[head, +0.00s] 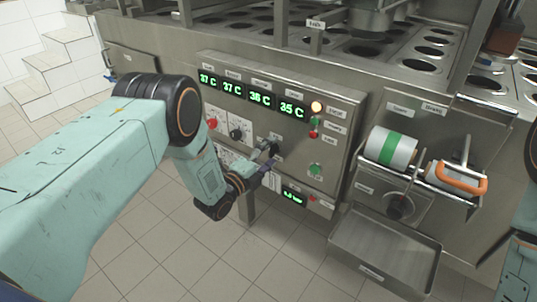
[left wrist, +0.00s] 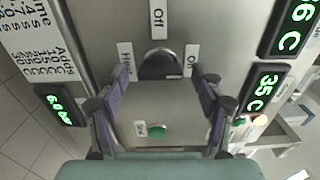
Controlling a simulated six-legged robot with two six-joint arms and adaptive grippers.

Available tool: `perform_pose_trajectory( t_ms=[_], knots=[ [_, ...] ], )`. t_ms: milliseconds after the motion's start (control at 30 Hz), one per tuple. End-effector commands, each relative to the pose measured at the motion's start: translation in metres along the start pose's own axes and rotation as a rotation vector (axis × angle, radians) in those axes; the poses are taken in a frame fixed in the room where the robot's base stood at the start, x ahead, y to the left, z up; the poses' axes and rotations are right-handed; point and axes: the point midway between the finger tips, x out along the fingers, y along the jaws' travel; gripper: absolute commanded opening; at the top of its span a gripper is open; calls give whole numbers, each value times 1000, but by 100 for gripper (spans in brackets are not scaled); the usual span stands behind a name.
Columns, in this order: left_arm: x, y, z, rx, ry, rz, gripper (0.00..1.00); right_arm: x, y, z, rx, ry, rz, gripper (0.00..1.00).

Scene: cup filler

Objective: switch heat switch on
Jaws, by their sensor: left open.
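The switch panel (head: 285,125) is a steel plate with a row of green readouts, knobs and lamps. A dark knob (left wrist: 160,65) sits between the spread fingers in the left wrist view, with labels around it; one above reads "Off". The same knob (head: 274,147) is partly hidden behind my fingers in the head view. My left gripper (head: 268,163) is open at the panel, and in the left wrist view its fingers (left wrist: 162,82) stand one on each side, just short of the knob. No contact is clear. My right gripper is not in view.
Another black knob (head: 238,133) and a red button (head: 212,124) lie left of it. A green button (head: 316,170) is to the right. A rack with a green-banded roll (head: 390,148) and an orange-handled tool (head: 460,180) stands right, above a steel tray (head: 385,250).

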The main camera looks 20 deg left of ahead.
Motion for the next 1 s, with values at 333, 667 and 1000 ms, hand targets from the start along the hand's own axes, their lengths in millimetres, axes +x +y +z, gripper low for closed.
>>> perform_pose_trajectory(
  t_ms=[333,667,1000],
  knots=[
    [-32,0,1,-2,-3,2,68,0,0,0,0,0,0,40],
    [-96,0,1,-2,-4,3,68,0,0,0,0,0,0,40],
    [-120,0,0,0,0,0,68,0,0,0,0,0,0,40]
  ],
)
